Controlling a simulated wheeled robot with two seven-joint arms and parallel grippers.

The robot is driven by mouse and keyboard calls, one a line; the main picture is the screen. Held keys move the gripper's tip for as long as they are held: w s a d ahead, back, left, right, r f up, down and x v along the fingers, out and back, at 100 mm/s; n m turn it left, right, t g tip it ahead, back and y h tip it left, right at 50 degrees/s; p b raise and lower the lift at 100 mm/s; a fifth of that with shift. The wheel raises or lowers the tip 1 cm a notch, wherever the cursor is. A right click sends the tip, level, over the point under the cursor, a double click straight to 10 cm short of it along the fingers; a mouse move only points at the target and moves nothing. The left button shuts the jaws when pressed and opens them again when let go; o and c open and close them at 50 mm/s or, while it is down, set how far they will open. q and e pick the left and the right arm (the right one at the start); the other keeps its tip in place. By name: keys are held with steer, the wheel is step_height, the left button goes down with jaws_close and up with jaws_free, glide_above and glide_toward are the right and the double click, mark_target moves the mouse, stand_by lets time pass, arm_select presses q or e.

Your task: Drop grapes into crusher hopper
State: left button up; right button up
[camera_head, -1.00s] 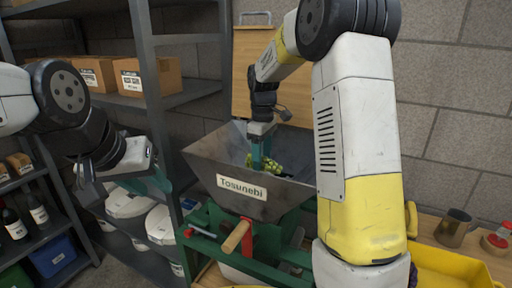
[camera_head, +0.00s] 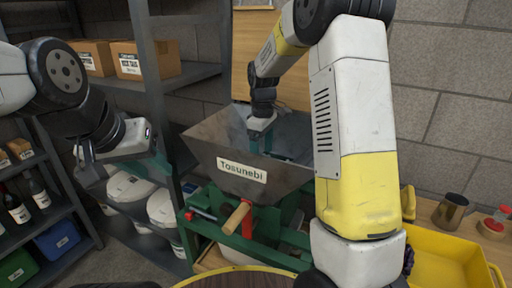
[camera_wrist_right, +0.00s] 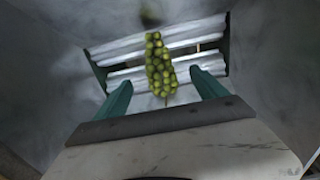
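The crusher hopper (camera_head: 225,165) is a grey metal funnel labelled "Tosunebi" on a green frame. A bunch of green grapes (camera_wrist_right: 160,65) shows in the right wrist view, low in the hopper over the ribbed rollers (camera_wrist_right: 120,78). It is past and between my right fingers, with clear gaps on both sides. My right gripper (camera_wrist_right: 161,80) is open and reaches down inside the hopper. The hopper's front wall hides the bunch in the head view. My left gripper (camera_head: 165,165) hangs left of the hopper, seen side-on; its finger gap is unclear.
A yellow crate (camera_head: 450,265) with dark grapes (camera_head: 408,262) at its edge stands at lower right. A metal mug (camera_head: 452,210) and red-lidded jar (camera_head: 492,226) are behind it. Shelves with boxes (camera_head: 145,60) and bottles (camera_head: 37,190) fill the left. A round wooden top (camera_head: 235,281) is in front.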

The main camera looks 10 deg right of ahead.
steer(key=shift+r, duration=0.1)
step_height(320, 180, up, 8)
steer(key=shift+f, duration=0.2)
stand_by(0.3)
stand_by(0.4)
steer(key=s+d+r+m+t+y, duration=0.1)
steer(key=s+r+m, duration=0.15)
steer(key=s, duration=0.35)
steer(key=s+d+r+m+t, duration=0.2)
steer(key=s+r, duration=0.2)
steer(key=s, duration=0.1)
steer(key=s+m+t+y, duration=0.1)
steer(key=s+m+t, duration=0.2)
steer(key=s, duration=1.1)
steer(key=m, duration=0.3)
steer(key=shift+s+f, duration=0.2)
steer(key=shift+f, duration=0.15)
